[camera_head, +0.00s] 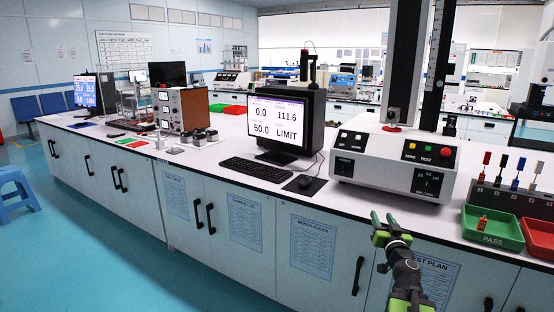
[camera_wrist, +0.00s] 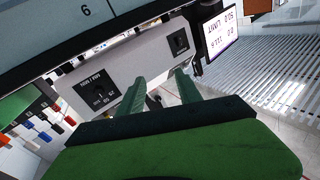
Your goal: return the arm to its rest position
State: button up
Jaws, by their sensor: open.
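My gripper (camera_head: 383,219) is in front of the bench's front edge in the head view, at about the height of the worktop. Its two green fingers are apart, with nothing between them. In the wrist view the fingers of my gripper (camera_wrist: 155,92) reach forward, spread and empty. Beyond them is the front panel of the insertion tester (camera_wrist: 115,80) with its dark knobs. In the head view the tester (camera_head: 395,165) stands on the bench behind and above the gripper, apart from it.
The green PASS tray (camera_head: 492,240) holds a small orange-red part. A red tray (camera_head: 540,238) is beside it, and a rack (camera_head: 512,197) with several coloured pieces stands behind. A monitor (camera_head: 277,122), keyboard (camera_head: 258,169) and mouse (camera_head: 306,181) are left of the tester. The floor (camera_head: 110,240) at left is mostly clear.

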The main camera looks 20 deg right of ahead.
jog(key=w+a+f+m, duration=0.1)
jog(key=w+a, duration=0.3)
jog(key=a, duration=0.3)
jog(key=w+a+f, duration=0.1)
jog(key=w+a, duration=0.3)
jog(key=a, duration=0.3)
jog(key=a+f+m+g, duration=0.1)
jog(key=a+f+g, duration=0.4)
jog(key=a+f, duration=0.45)
jog(key=s+a+f+n+g+y, duration=0.1)
jog(key=s+a+f+g, duration=0.1)
jog(key=a+f, duration=0.25)
jog(key=s+a+f+g+y, duration=0.1)
jog(key=s+a+f+g, duration=0.2)
jog(key=a, duration=0.2)
jog(key=s+a+f+n+g+y, duration=0.2)
jog(key=s+a+f+n+g, duration=0.15)
jog(key=s, duration=0.45)
jog(key=s+a+f+n+g+y, duration=0.2)
jog(key=s+a+f+n+g, duration=0.1)
jog(key=s+g, duration=0.3)
notch_tip(320, 180, up, 24)
jog(key=s+t+p, duration=0.1)
jog(key=p, duration=2.3)
jog(key=shift+t, duration=0.35)
jog(key=shift+a, duration=0.1)
